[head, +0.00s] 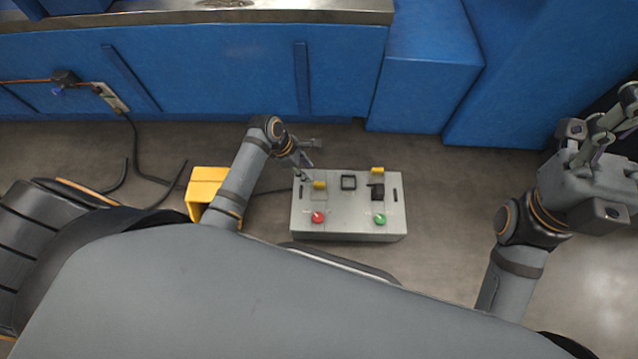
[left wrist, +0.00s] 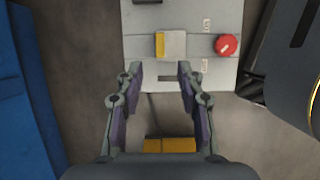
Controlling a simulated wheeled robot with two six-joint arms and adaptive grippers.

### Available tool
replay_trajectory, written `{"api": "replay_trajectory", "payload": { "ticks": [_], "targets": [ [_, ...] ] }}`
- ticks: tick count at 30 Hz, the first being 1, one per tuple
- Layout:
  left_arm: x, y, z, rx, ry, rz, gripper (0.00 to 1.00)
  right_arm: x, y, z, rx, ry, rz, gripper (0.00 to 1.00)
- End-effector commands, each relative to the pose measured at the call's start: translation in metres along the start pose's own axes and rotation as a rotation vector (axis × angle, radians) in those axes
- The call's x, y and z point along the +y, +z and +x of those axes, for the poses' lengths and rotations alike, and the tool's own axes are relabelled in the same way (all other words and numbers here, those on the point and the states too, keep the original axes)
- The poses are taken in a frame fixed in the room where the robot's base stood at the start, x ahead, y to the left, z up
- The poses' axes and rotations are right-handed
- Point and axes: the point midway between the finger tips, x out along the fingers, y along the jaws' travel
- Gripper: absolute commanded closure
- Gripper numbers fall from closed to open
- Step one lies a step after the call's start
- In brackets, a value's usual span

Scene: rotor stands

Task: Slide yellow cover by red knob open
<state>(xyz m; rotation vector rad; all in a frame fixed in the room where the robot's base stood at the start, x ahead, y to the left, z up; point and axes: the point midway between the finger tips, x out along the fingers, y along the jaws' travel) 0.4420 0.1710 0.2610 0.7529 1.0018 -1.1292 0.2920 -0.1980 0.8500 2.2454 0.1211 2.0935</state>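A light grey control box (head: 348,232) lies on the floor. Its red knob (head: 318,217) is at the front left, also in the left wrist view (left wrist: 227,45). Beside the knob is a small cover with a yellow edge strip (head: 320,185) and a pale pane; the left wrist view shows the strip (left wrist: 160,45) on the side away from the knob. My left gripper (head: 303,165) is at the box's back left corner. In the left wrist view its fingers (left wrist: 160,88) are apart and empty, with the cover ahead between them. My right gripper (head: 612,125) is far right, fingers apart, empty.
On the box, a green knob (head: 379,219), a black switch (head: 377,192), a second yellow strip (head: 377,170) and a black square frame (head: 348,182) show. A yellow block (head: 207,181) stands left. Blue cabinets (head: 240,70) line the back; cables lie on the floor left.

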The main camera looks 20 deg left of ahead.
Motion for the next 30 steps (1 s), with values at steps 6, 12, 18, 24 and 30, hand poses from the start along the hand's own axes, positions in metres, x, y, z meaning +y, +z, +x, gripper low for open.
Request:
{"api": "replay_trajectory", "payload": {
  "ticks": [6,12,18,24,30],
  "targets": [
    [-0.001,-0.003,0.056,-0.001,-0.002,0.0,0.62,-0.005,0.005,-0.04,-0.003,0.001,-0.02,0.42],
    [-0.001,-0.003,0.088,-0.001,0.0,0.0,0.62,-0.01,0.008,-0.062,-0.011,-0.009,-0.033,0.42],
    [0.0,-0.002,0.097,0.002,0.0,0.002,0.62,-0.011,0.01,-0.067,-0.016,-0.014,-0.037,0.42],
    [0.0,-0.001,0.096,0.002,0.0,0.002,0.62,-0.011,0.01,-0.066,-0.016,-0.015,-0.037,0.42],
    [0.0,-0.001,0.096,0.002,0.0,0.002,0.87,-0.011,0.009,-0.066,-0.015,-0.015,-0.037,0.42]
  ]
}}
